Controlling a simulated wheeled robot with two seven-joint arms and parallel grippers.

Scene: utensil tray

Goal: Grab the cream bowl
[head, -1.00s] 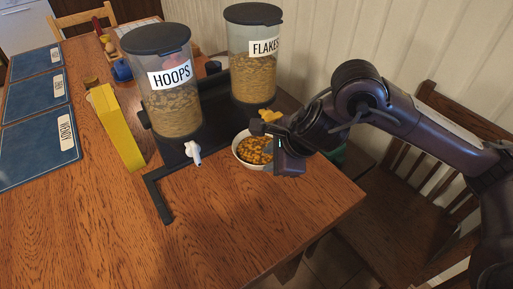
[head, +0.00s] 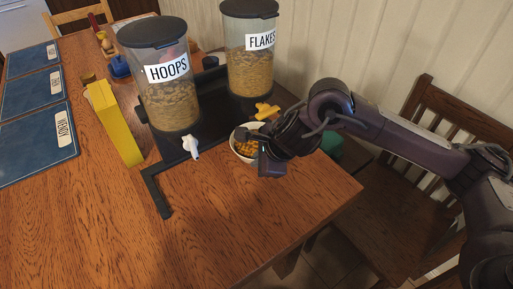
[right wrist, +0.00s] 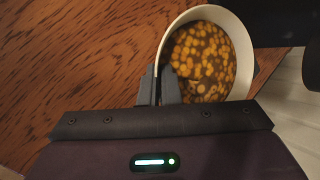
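The cream bowl (head: 235,150) stands under the flakes dispenser's yellow spout and holds orange-brown cereal. In the right wrist view the bowl (right wrist: 247,62) fills the upper right, its rim facing the camera. My right gripper (head: 266,163) is at the bowl's near right side and hides part of it in the head view. In the right wrist view the right gripper (right wrist: 159,86) has its two fingers close together, one outside and one inside the wall, pinching the rim. My left gripper is not in view.
The hoops dispenser (head: 166,105) and flakes dispenser (head: 250,75) stand on a black stand (head: 158,190) just behind and left of the bowl. A yellow box (head: 115,125) stands further left. The table front is clear. A wooden chair (head: 425,125) is at the right.

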